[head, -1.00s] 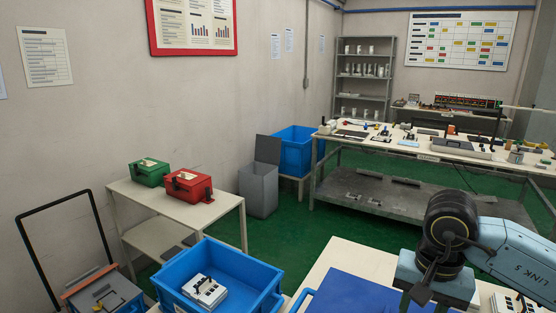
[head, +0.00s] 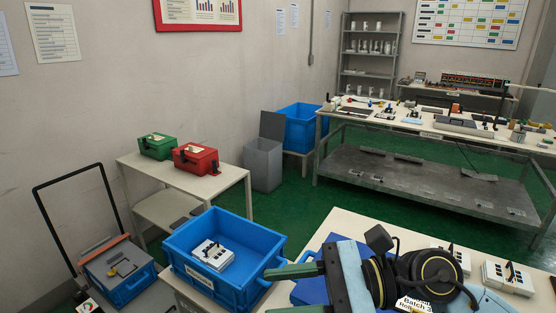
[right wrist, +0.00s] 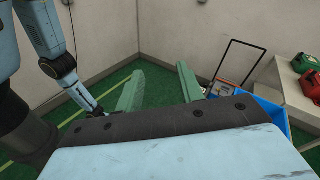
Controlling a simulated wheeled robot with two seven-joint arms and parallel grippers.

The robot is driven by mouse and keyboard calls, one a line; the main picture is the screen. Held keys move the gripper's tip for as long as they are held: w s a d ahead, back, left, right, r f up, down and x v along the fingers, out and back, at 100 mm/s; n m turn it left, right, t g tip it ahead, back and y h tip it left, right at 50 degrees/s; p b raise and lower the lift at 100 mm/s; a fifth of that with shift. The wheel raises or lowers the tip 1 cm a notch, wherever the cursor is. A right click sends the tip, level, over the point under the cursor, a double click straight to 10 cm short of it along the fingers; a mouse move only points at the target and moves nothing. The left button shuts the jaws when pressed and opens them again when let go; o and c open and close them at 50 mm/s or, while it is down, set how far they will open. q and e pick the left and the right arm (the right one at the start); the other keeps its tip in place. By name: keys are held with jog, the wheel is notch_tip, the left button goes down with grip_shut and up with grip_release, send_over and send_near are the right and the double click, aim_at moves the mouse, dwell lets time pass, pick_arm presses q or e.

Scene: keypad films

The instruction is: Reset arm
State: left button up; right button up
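My right gripper (head: 272,291) comes in from the lower right of the head view, over the near table, its green fingers pointing left. In the right wrist view its two fingers (right wrist: 158,88) stand apart with only floor and wall between them. It is open and empty, right of the blue crate (head: 261,270). A white keypad unit (head: 213,254) lies in that crate. My left gripper does not show in the head view. A pale blue arm link of mine shows at the upper left of the right wrist view, but no left fingers can be made out.
The near table (head: 345,222) carries a blue mat or tray, partly hidden by my arm, and white keypad units (head: 508,278) at right. Green (head: 157,146) and red (head: 195,159) boxes sit on a side table. A cart (head: 118,270) stands at left.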

notch_tip(320, 180, up, 6)
jog(key=w+m+t+y, duration=0.2)
jog(key=m+t+y, duration=0.3)
jog(key=m, duration=0.4)
jog(key=w+d+m+t+h, duration=0.5)
jog(key=d+m+t+h, duration=0.3)
jog(key=m+t, duration=0.9)
jog(key=d+f+m+g+h, duration=0.3)
jog(key=d+f+m+h, duration=0.2)
jog(key=f+m+h, duration=0.45)
jog(key=d+f+m+g+h, duration=0.35)
jog(key=d+f+m, duration=0.3)
jog(key=m, duration=0.55)
jog(key=s+d+f+m+g, duration=0.1)
jog(key=s+f+m+g, duration=0.95)
jog(key=s+f, duration=0.8)
jog(key=s+f+n+g, duration=0.2)
jog(key=s+f, duration=0.1)
jog(key=f, duration=1.9)
jog(key=s+d+f+g, duration=0.1)
jog(key=s+d+f, duration=0.2)
jog(key=s+f, duration=1.2)
jog(key=shift+s+n+h, duration=0.3)
jog(key=shift+s+h, duration=0.1)
jog(key=shift+s, duration=0.55)
